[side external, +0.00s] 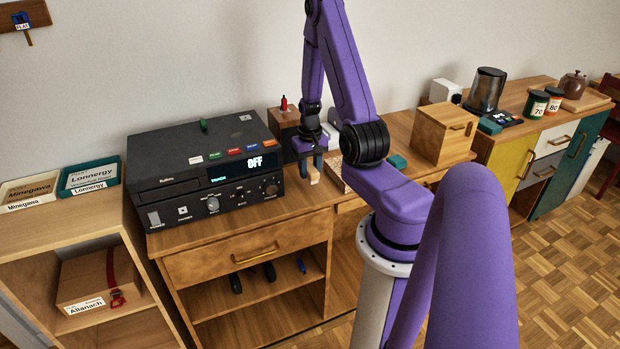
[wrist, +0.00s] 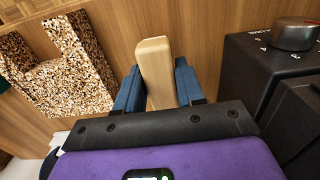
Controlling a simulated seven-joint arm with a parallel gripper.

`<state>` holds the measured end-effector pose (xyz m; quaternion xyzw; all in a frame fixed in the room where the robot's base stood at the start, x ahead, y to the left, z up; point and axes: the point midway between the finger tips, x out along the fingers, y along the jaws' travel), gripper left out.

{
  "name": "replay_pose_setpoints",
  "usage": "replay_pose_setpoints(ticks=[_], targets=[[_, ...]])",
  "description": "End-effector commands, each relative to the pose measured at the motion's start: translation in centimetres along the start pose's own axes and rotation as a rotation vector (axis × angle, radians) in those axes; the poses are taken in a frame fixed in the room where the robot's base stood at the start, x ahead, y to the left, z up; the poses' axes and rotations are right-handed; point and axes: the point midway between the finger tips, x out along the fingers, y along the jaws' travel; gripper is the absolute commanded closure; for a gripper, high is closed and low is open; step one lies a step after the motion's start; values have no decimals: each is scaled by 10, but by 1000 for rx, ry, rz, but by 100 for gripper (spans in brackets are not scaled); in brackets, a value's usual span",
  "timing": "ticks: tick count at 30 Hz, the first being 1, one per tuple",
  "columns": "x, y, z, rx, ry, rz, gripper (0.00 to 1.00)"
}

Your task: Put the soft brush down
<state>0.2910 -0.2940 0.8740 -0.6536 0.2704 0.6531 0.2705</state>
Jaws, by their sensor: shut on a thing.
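My gripper (side external: 310,163) is over the wooden counter, just right of the black deck. It is shut on a pale wooden piece (side external: 314,175), which looks like the soft brush's handle. In the wrist view the same piece (wrist: 155,70) stands between the two blue fingers of my gripper (wrist: 158,68). No bristles can be made out. The piece's lower end is close to the counter top (wrist: 215,30); I cannot tell whether it touches.
The black deck (side external: 205,165) reading OFF is close on the left. A speckled cork-like block (wrist: 60,80) with a notch is on the other side; it also shows behind my arm (side external: 337,176). A wooden box (side external: 440,133) is farther right. Bare counter lies around the piece.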

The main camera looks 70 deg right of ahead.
Motion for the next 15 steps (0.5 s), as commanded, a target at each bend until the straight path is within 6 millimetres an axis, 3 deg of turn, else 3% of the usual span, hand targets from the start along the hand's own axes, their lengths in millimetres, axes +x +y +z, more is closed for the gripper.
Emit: replay_pose_setpoints(ticks=[9, 15], targets=[[32, 0, 1, 0, -3, 0, 90], [34, 0, 0, 0, 1, 0, 90]])
